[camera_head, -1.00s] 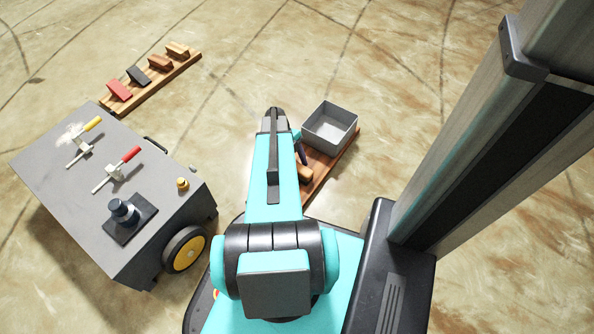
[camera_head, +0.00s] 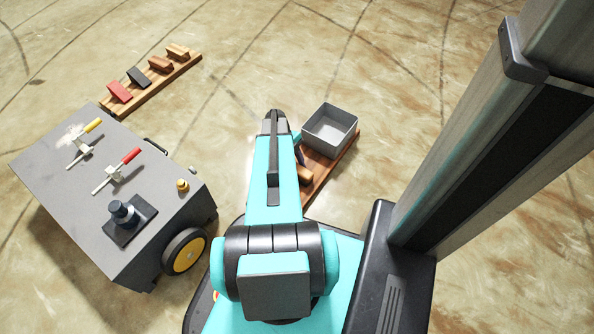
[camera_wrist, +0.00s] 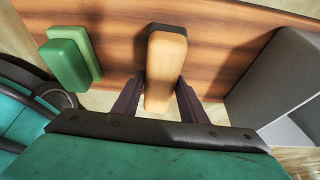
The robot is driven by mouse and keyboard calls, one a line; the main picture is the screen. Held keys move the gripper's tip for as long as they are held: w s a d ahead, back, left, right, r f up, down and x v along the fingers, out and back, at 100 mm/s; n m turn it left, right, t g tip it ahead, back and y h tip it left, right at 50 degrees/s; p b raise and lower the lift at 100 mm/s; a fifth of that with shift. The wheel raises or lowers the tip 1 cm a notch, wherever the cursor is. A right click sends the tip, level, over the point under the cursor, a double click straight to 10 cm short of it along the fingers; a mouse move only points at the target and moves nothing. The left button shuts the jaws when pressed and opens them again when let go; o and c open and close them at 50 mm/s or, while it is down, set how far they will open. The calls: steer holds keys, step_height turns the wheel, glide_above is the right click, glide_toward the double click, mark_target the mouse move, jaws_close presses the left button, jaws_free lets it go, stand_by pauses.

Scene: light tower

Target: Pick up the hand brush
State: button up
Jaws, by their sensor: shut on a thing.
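The hand brush (camera_wrist: 166,70) has a tan wooden body, with a dark part showing along its far edge in the wrist view. My gripper (camera_wrist: 161,82) is shut on it, one dark finger on each side of the tan body. The brush is at the wooden board (camera_wrist: 215,35); I cannot tell whether it still touches it. In the head view the tan end of the brush (camera_head: 305,175) shows just right of my arm, which hides most of the gripper and the rest of the brush.
A grey open bin (camera_head: 330,130) stands on the board, right of the brush. A green block (camera_wrist: 70,58) lies left of it in the wrist view. A grey wheeled cart (camera_head: 75,185) with clamps stands at left. Another board (camera_head: 150,85) with several blocks lies beyond it.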

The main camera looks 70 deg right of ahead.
steer(key=shift+r, duration=0.2)
step_height(320, 180, up, 10)
steer(key=p, duration=0.4)
steer(key=shift+r, duration=0.1)
stand_by(0.3)
